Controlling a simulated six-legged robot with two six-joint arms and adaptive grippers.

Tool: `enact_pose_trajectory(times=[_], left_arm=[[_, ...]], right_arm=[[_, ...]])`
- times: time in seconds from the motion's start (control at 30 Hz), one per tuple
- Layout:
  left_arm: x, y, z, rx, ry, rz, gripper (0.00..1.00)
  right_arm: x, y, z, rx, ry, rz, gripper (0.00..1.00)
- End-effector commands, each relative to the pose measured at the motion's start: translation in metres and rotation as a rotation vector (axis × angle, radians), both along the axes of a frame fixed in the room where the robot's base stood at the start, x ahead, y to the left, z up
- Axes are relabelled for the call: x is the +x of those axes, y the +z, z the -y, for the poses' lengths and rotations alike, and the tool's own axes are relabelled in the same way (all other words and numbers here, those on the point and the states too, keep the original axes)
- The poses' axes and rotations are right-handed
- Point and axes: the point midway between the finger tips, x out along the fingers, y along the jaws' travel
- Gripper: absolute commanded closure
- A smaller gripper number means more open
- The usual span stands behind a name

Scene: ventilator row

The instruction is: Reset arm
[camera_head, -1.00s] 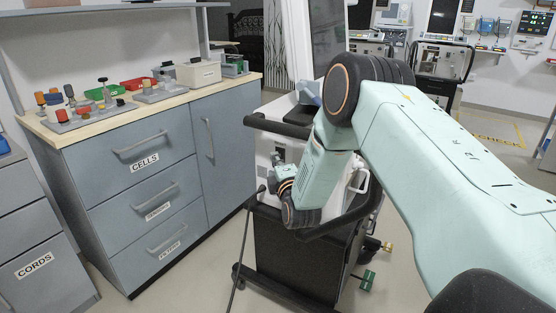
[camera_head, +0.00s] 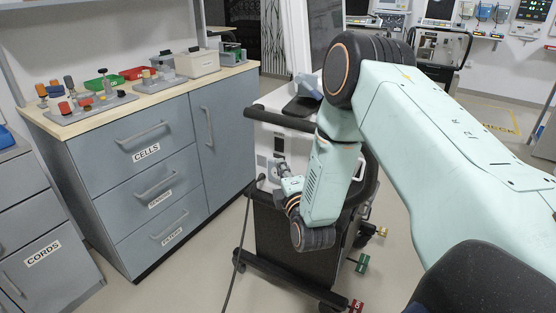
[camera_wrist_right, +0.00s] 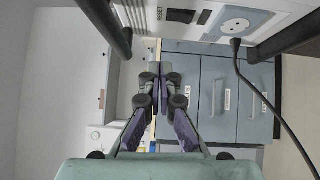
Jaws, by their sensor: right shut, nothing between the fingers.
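My right arm reaches in from the right in the head view, bent down over a ventilator cart (camera_head: 283,233). Its gripper (camera_head: 281,172) is small and partly hidden behind the wrist, close in front of the cart's pale side panel. In the right wrist view the gripper (camera_wrist_right: 157,90) has its two dark fingers together with nothing between them. A black cord (camera_wrist_right: 260,90) runs from a plug in a round socket (camera_wrist_right: 235,26) on the cart and hangs beside the gripper, apart from it. The cord (camera_head: 238,250) also hangs to the floor in the head view. My left gripper is out of view.
A grey drawer cabinet (camera_head: 140,196) with a wooden top (camera_head: 85,125) stands left of the cart, bearing trays of small parts. A second cabinet (camera_head: 35,210) labelled CORDS is at far left. Bare floor (camera_head: 190,275) lies between cabinet and cart. Other equipment stands behind.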

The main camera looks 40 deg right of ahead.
Motion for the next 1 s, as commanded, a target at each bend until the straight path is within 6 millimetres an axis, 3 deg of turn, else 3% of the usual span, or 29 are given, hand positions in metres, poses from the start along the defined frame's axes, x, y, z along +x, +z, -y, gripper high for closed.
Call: enact_pose_trajectory(times=[0.67,0.77,0.87,1.0], left_arm=[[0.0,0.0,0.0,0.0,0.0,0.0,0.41],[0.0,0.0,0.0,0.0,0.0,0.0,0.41],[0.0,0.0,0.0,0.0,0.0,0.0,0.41],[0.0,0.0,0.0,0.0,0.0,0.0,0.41]], right_arm=[[-0.003,-0.001,-0.002,0.031,0.001,0.008,1.0],[-0.002,-0.008,-0.003,0.151,0.008,0.013,1.0],[-0.008,-0.031,-0.008,0.365,0.008,-0.021,1.0],[-0.029,-0.073,-0.026,0.701,-0.029,-0.117,1.0]])
